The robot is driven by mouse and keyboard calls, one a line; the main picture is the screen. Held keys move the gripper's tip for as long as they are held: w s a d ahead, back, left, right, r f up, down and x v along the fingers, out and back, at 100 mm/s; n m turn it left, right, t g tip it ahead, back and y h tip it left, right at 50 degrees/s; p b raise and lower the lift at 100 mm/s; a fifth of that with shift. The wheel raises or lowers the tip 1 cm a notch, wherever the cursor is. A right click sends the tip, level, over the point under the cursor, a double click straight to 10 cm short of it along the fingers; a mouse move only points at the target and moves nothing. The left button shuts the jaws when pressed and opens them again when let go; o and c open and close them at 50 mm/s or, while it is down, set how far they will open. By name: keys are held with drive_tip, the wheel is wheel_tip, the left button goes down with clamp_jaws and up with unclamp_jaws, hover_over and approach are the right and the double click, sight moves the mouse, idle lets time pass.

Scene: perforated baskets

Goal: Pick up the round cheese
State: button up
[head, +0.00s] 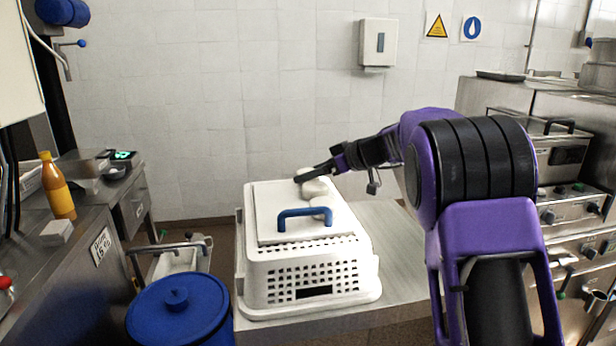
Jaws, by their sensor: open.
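A small white rounded object (316,188), which looks like the round cheese, is at the far right part of the top of a white perforated basket (262,285). A second pale lump (305,172) shows just behind my gripper; I cannot tell if it is the same piece. My gripper (306,176) reaches in from the right, its dark fingers open right at the white object and partly covering it. I cannot tell whether the fingers touch it.
The basket has a flat white lid with a blue handle (304,212) and stands on a steel table (400,260). A blue lidded bin (178,312) is at front left. An orange bottle (58,190) stands on the left counter. Cooking equipment (570,160) lines the right.

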drive_tip(key=c, duration=1.1)
